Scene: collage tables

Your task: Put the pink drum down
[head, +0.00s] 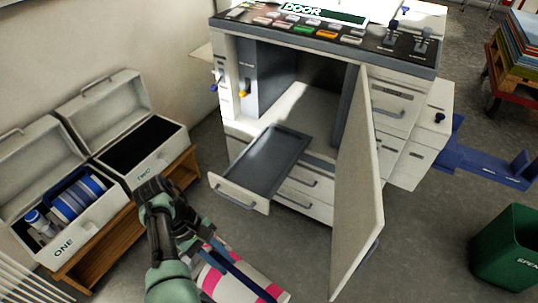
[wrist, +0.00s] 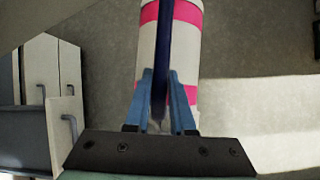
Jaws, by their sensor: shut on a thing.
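The pink drum (head: 240,283) is a white cylinder with pink bands, low in the middle of the head view. It also shows in the wrist view (wrist: 184,42), beyond my fingers. A dark blue strip, seemingly its handle, runs along it. My gripper (wrist: 160,88) is shut on this strip, with one blue finger on each side. In the head view my gripper (head: 203,243) is partly hidden by my own arm. The drum appears tilted there, over the grey floor. I cannot tell whether it touches the floor.
A white cabinet (head: 398,118) has an open door (head: 358,190) and a pulled-out grey tray drawer (head: 265,165), right of my arm. Open boxes ONE (head: 85,240) and TWO (head: 165,155) stand on a wooden bench (head: 185,168) at left. A green bin (head: 505,250) stands at right.

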